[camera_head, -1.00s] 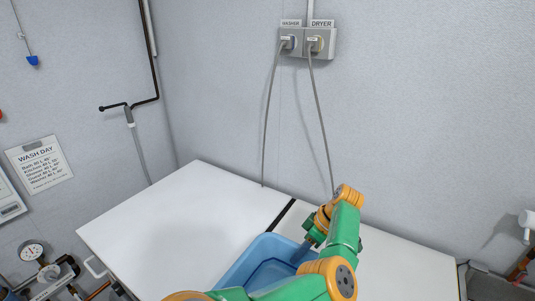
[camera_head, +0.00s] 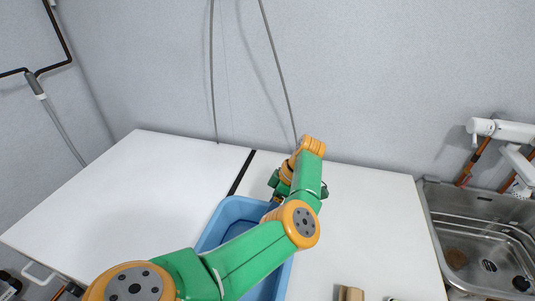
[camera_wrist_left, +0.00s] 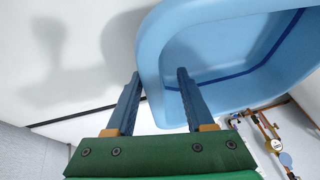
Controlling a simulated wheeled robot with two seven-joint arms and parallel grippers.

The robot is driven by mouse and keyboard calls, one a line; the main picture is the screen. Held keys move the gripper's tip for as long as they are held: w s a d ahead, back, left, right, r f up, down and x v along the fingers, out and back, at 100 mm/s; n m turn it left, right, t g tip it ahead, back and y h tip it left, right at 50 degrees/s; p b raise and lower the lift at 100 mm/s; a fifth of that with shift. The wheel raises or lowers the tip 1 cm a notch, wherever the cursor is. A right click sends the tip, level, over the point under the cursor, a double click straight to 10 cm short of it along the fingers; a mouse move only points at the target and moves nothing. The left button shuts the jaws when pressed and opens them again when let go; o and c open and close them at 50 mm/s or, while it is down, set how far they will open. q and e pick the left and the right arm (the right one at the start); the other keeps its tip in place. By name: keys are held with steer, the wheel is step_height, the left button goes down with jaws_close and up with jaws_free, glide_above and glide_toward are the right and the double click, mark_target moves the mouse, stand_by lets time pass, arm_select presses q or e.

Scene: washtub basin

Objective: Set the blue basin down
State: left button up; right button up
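The blue basin (camera_head: 222,228) lies at the front middle of the white top, partly hidden under my left arm and cut off by the lower edge. In the left wrist view the basin (camera_wrist_left: 215,60) shows its rounded corner and inner wall close up. My left gripper (camera_head: 279,190) is at the basin's far right corner. In the left wrist view its two fingers (camera_wrist_left: 160,75) stand apart around the rim, with a gap beside the inner finger. Whether the basin's underside touches the top is hidden. My right gripper is not in view.
A steel sink (camera_head: 485,235) with a white tap (camera_head: 500,130) stands at the right. A small tan object (camera_head: 350,293) is at the bottom edge. Two grey hoses hang along the back wall.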

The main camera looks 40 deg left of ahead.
arm_select(q)
steer(key=shift+w+a+r+b, duration=0.1)
steer(key=shift+w+r+b, duration=0.2)
steer(key=shift+b, duration=0.1)
steer(key=b+v, duration=0.1)
steer(key=v, duration=0.5)
steer(key=shift+r+b, duration=0.25)
steer(key=shift+b, duration=0.15)
